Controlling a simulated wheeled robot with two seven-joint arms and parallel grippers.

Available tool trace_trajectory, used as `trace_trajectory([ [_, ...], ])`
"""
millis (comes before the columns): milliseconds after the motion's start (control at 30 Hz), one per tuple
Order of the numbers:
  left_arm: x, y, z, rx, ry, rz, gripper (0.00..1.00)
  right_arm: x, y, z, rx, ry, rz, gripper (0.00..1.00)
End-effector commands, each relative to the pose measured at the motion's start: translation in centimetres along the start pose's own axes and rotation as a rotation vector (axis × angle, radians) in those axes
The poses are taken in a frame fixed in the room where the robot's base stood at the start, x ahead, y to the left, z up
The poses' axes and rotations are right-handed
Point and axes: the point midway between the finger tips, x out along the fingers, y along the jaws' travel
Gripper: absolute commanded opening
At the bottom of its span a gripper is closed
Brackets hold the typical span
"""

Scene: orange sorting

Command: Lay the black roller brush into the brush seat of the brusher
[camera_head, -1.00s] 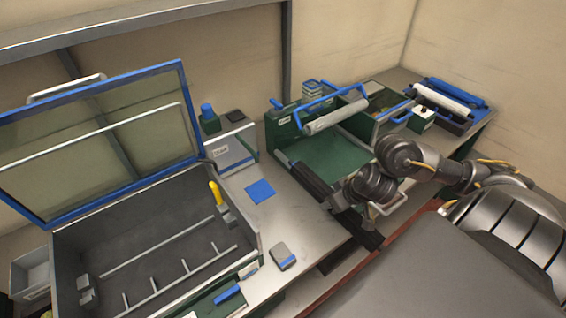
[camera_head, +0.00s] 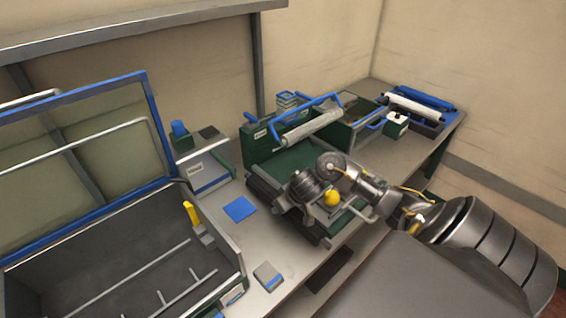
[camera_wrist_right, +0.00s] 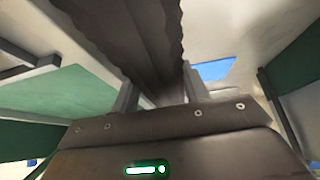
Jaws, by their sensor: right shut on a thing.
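The brusher (camera_head: 260,140) is a green machine with a blue handle and a pale roller, standing in the middle of the bench in the head view. My right gripper (camera_wrist_right: 160,92) is shut on the black roller brush (camera_wrist_right: 145,45), a long dark ribbed bar running between its fingers. In the head view the brush (camera_head: 266,196) lies diagonally along the brusher's left front side, its middle hidden by my right wrist and gripper. The brush seat is not clearly visible, and I cannot tell whether the brush touches it. My left gripper is not in view.
An open grey bin with a blue-framed lid (camera_head: 150,100) stands at left. A blue square (camera_head: 240,209) and a small grey box (camera_head: 267,275) lie on the bench. A rack with blue and white rollers (camera_head: 420,105) is at back right. A yellow ball-like thing (camera_head: 332,197) shows by my right wrist.

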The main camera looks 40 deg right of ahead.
Motion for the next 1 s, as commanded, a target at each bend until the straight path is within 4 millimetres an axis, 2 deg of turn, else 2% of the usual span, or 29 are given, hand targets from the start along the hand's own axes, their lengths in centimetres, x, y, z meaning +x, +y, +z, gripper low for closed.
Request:
trace_trajectory([
  [33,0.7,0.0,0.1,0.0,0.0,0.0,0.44,1.1,-0.1,0.8,0.002,-0.004,-0.002,0.25],
  [167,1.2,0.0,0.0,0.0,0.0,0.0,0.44,2.2,0.0,1.4,0.002,-0.002,0.0,0.25],
  [600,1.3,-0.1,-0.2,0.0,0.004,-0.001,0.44,2.6,0.0,1.6,0.001,-0.001,0.0,0.25],
  [633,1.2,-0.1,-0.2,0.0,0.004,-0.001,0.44,2.6,0.0,1.7,0.001,-0.002,0.0,0.49],
  [667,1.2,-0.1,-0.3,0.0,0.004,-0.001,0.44,2.5,0.0,1.7,0.0,-0.002,0.0,0.53],
  [1000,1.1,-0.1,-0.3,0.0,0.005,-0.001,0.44,2.2,0.0,1.4,-0.002,-0.001,0.0,0.54],
])
